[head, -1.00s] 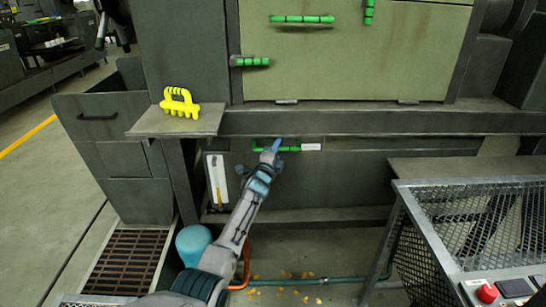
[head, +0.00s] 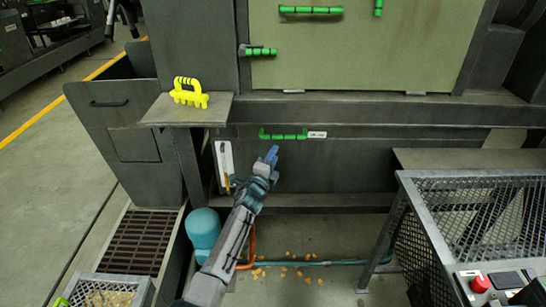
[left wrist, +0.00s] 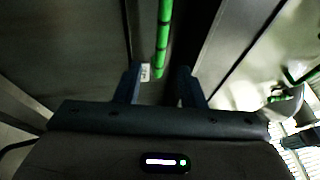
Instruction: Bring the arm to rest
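My left gripper (head: 270,157) is at the middle of the head view, just below a green bar handle (head: 283,136) on the machine's lower dark panel. In the left wrist view my left gripper (left wrist: 158,85) has its two fingers apart with nothing between them. A green bar (left wrist: 163,40) shows beyond the gap between the fingertips in that view, with a small white label beside its end. The gripper looks clear of the handle. My right gripper is not in view.
A mesh-topped frame (head: 405,185) with a red button (head: 480,284) stands at the right. A teal rounded object (head: 203,230) sits beside my arm. Orange bits (head: 293,270) lie on the floor.

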